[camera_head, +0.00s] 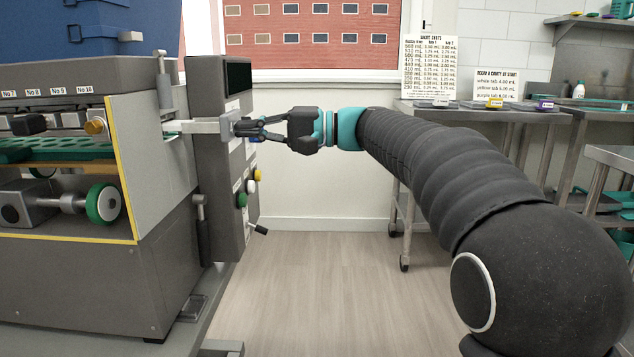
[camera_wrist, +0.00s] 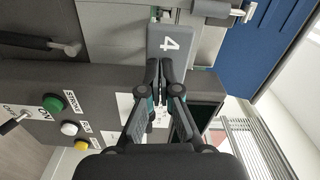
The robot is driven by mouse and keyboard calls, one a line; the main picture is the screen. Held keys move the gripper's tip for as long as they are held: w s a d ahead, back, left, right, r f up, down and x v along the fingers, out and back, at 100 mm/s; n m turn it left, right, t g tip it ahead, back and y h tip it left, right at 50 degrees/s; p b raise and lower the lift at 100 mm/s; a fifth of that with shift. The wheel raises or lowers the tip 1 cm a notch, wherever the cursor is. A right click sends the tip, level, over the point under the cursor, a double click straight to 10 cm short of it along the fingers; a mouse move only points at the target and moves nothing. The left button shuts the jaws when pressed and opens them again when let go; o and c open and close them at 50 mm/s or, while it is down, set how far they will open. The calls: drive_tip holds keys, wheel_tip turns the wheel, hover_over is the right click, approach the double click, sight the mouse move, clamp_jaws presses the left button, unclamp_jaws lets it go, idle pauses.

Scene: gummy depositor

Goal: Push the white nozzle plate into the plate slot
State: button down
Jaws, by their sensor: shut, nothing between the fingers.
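The white nozzle plate (camera_head: 196,127) sticks out of the slot in the right side of the depositor (camera_head: 150,140). Its grey end tab (camera_head: 229,125) faces my gripper. In the wrist view the tab (camera_wrist: 170,42) carries a white number 4. My gripper (camera_head: 240,127) is shut and empty, with its fingertips at the outer face of the tab, touching or very close to it. In the wrist view the fingertips (camera_wrist: 161,68) overlap the tab's near edge. The part of the plate inside the machine is hidden.
A grey control box (camera_head: 220,170) with green, white and yellow buttons stands just below and beside the plate. A lever (camera_head: 258,229) juts from it. A blue hopper (camera_head: 120,30) tops the machine. Steel tables (camera_head: 480,108) with signs stand at the right. The floor between is clear.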

drive_tip(key=shift+a, duration=1.05)
